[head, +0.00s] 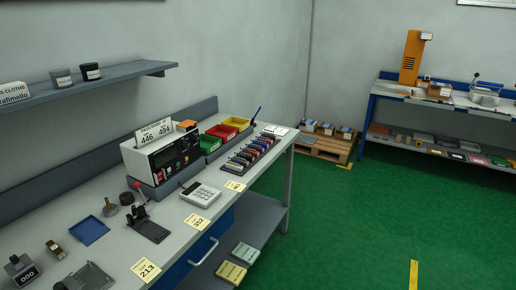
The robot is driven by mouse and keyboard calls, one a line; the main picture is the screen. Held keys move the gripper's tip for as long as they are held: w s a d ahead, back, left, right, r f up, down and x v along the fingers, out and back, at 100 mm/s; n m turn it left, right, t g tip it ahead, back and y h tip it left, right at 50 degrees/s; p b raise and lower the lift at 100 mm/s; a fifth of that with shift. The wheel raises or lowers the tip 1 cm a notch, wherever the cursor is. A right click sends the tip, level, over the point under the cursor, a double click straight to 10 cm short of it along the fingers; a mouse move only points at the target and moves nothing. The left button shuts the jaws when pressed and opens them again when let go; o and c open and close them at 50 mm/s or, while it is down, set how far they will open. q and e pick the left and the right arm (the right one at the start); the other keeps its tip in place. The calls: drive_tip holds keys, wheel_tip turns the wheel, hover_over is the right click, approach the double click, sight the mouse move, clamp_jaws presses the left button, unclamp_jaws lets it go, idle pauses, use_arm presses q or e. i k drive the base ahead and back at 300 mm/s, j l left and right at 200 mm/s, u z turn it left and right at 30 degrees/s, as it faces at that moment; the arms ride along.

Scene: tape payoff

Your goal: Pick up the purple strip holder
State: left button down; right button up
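A row of several slim, coloured strip-like pieces (252,154) stands on the near workbench, toward its far right end. Dark, red, blue and orange tones show among them. They are too small and close together for me to single out a purple strip holder. Neither of my grippers is in the head view.
A wall shelf (120,75) hangs above. Green floor (345,235) is clear to the right.

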sight(259, 147)
drive_tip(key=u, duration=0.25)
drive_tip(key=i+l+u, duration=0.7)
drive_tip(key=l+u, duration=0.2)
